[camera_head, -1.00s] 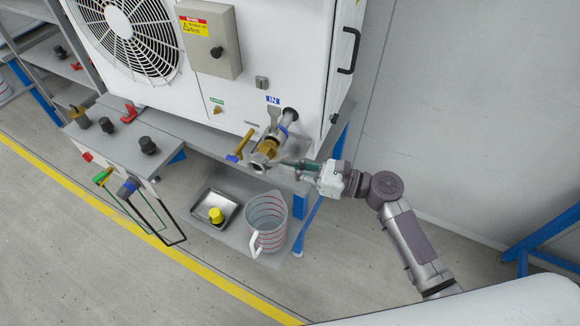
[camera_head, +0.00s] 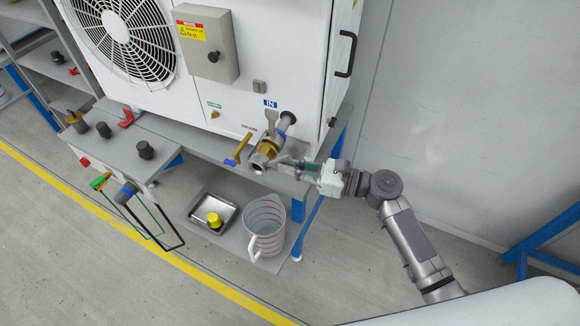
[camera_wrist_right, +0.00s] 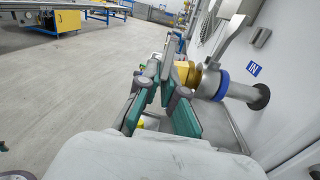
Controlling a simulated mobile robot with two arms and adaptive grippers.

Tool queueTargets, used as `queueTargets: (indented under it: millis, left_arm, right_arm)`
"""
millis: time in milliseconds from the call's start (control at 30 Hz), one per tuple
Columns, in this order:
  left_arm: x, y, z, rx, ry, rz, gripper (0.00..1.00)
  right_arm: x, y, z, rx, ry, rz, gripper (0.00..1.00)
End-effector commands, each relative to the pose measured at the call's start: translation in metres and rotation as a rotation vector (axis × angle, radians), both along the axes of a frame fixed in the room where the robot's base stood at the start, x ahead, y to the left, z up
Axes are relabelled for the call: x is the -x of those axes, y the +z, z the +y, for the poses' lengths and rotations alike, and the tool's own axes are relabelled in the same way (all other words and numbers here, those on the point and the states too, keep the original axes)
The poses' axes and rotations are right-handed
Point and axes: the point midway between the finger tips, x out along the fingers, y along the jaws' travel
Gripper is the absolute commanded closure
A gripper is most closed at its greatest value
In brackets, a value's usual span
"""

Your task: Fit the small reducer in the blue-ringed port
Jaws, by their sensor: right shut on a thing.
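The grey inlet pipe with a blue ring (camera_head: 285,123) sticks out from the white machine under the IN label; the blue ring also shows in the wrist view (camera_wrist_right: 221,86). A brass-coloured small reducer (camera_head: 267,149) is in line with the port's mouth, and it shows in the wrist view (camera_wrist_right: 184,73) just short of the blue ring. Whether it is seated or only touching cannot be told. My left gripper is not in view.
A brass valve handle with a blue end (camera_head: 239,149) is just left of the port. Below, a shelf holds a metal tray (camera_head: 231,214) with a yellow part (camera_head: 214,220) and a clear jug (camera_head: 265,222). Black fittings (camera_head: 145,149) stand on the left bench.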

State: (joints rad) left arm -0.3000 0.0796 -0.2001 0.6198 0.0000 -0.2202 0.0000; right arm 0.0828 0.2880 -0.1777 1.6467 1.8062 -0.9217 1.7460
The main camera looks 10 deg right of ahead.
Motion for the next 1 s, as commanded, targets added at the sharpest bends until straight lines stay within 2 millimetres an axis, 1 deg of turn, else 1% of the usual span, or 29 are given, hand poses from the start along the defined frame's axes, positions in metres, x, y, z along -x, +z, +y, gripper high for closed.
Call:
queueTargets:
  millis: [767, 1000]
  left_arm:
    - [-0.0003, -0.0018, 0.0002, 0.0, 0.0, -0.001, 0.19]
    - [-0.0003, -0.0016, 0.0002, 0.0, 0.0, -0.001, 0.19]
  right_arm:
    - [-0.0083, 0.0021, -0.0049, -0.002, 0.0, -0.004, 1.0]
    - [-0.008, 0.0021, -0.0046, -0.003, 0.0, -0.004, 1.0]
